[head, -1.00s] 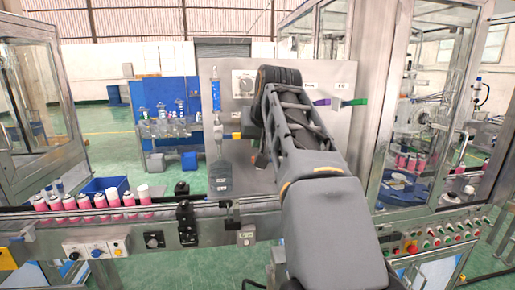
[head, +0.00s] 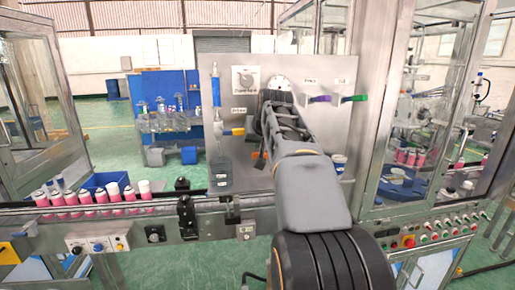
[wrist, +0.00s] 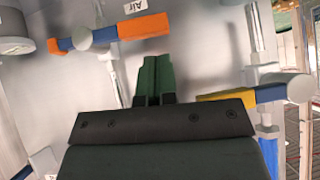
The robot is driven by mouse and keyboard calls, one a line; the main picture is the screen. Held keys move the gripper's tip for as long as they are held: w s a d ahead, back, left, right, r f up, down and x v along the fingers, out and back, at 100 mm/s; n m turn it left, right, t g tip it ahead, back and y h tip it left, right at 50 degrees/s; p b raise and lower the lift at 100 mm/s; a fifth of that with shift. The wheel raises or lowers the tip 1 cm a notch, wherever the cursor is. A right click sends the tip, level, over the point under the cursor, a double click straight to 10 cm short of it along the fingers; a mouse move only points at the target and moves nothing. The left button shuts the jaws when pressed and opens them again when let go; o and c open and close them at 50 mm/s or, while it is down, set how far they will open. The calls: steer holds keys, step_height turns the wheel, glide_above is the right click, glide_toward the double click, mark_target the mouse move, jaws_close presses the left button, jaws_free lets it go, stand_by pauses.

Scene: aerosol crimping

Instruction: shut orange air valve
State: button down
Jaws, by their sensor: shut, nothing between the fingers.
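The orange air valve handle (wrist: 143,27) is at the top of the wrist view, beside a label reading "Air". It lies roughly crosswise, slightly tilted, on a round grey pivot (wrist: 78,38) with a pipe running down from it. My gripper (wrist: 157,62) has its dark green fingers together and empty. The fingertips are just below the orange handle in the picture, with a small gap showing; I cannot tell the depth between them.
A yellow valve handle (wrist: 228,97) with a blue part is right of my fingers. In the head view, purple (head: 319,99) and green (head: 354,98) handles stick out of the panel (head: 262,72) right of my arm. A conveyor (head: 160,205) with pink cans runs in front.

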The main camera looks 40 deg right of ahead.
steer(key=shift+a+f, duration=0.1)
steer(key=shift+f, duration=0.85)
steer(key=shift+a+f+b, duration=0.2)
steer(key=shift+f+b, duration=0.55)
steer(key=shift+f, duration=0.25)
steer(key=w+r+p+v, duration=0.2)
steer(key=v, duration=1.1)
steer(key=shift+r, duration=0.25)
